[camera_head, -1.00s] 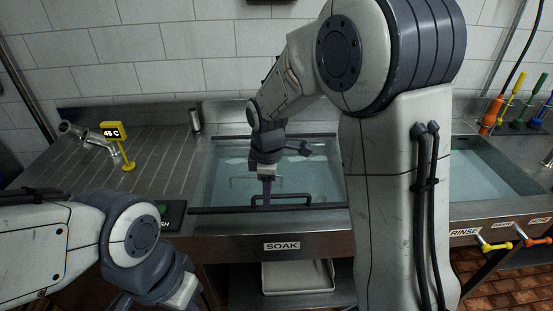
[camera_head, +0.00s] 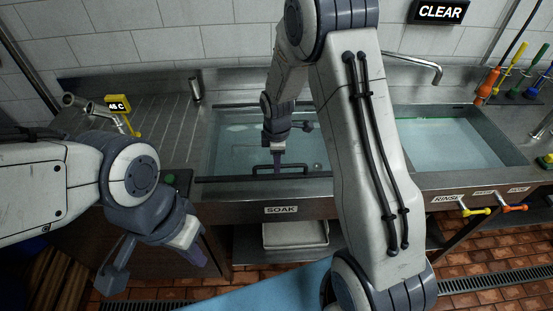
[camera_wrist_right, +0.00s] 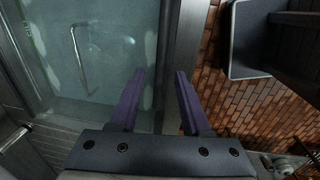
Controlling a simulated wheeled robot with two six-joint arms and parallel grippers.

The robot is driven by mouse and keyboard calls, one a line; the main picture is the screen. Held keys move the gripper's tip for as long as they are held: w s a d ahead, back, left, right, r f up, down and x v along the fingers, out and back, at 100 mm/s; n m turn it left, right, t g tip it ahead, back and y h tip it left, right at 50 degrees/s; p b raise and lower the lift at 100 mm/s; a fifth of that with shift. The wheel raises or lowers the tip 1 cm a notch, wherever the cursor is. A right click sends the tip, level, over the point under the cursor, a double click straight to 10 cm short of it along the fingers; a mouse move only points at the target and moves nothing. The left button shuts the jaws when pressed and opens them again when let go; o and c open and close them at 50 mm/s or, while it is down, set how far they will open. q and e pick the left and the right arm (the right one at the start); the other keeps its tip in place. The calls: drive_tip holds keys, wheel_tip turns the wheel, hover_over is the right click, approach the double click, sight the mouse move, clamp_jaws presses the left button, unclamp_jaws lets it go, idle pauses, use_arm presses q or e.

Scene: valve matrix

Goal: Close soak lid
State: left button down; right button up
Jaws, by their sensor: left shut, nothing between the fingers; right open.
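The soak basin (camera_head: 222,188) stands in the middle of the head view, its SOAK label on the front. A clear lid appears to lie over the basin; its exact position is hard to tell. A dark handle (camera_head: 282,169) shows near the front edge, and a bar-like handle (camera_wrist_right: 79,62) shows in the right wrist view. My right gripper (camera_wrist_right: 160,75) is open, its purple fingers pointing down over the basin's front rim, with nothing visible between them. In the head view its fingers are beside the dark handle. My left gripper (camera_head: 113,278) is shut and empty, low at left, away from the basin.
A rinse basin (camera_head: 512,160) with water lies to the right, with yellow (camera_head: 475,210) and orange (camera_head: 514,208) valve handles on its front. A faucet (camera_head: 425,66) reaches over it. A tray (camera_head: 295,236) sits on the shelf below.

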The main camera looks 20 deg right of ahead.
drive_tip(key=shift+f, duration=0.5)
drive_tip(key=shift+c, duration=0.4)
clamp_jaws()
drive_tip(key=shift+f, duration=0.1)
idle(0.7)
